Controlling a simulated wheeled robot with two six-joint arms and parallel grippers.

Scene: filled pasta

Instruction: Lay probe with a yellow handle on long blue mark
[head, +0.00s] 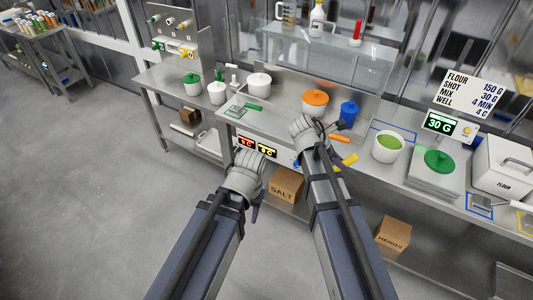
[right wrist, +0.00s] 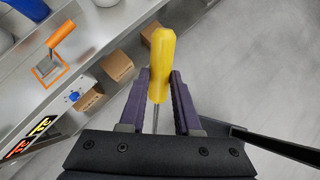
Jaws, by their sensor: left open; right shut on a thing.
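The probe with a yellow handle (right wrist: 160,65) is held upright in the picture between the purple fingers of my right gripper (right wrist: 160,90) in the right wrist view. Its thin shaft runs back between the fingers. In the head view the yellow handle (head: 350,159) shows beside my right gripper (head: 335,160), just off the front edge of the counter. A long blue mark (head: 404,132) is outlined on the counter behind the white pot with green contents, and this pot hides part of it. My left gripper (head: 257,208) is open and empty in front of the counter, its fingers mostly hidden.
An orange-handled tool (right wrist: 61,34) lies in an orange outline. The white pot with green contents (head: 388,147), blue container (head: 348,111) and orange-lidded pot (head: 315,103) stand nearby. A scale (head: 434,182) and a smaller blue outline (head: 480,213) are to the right. Boxes (head: 286,185) sit below.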

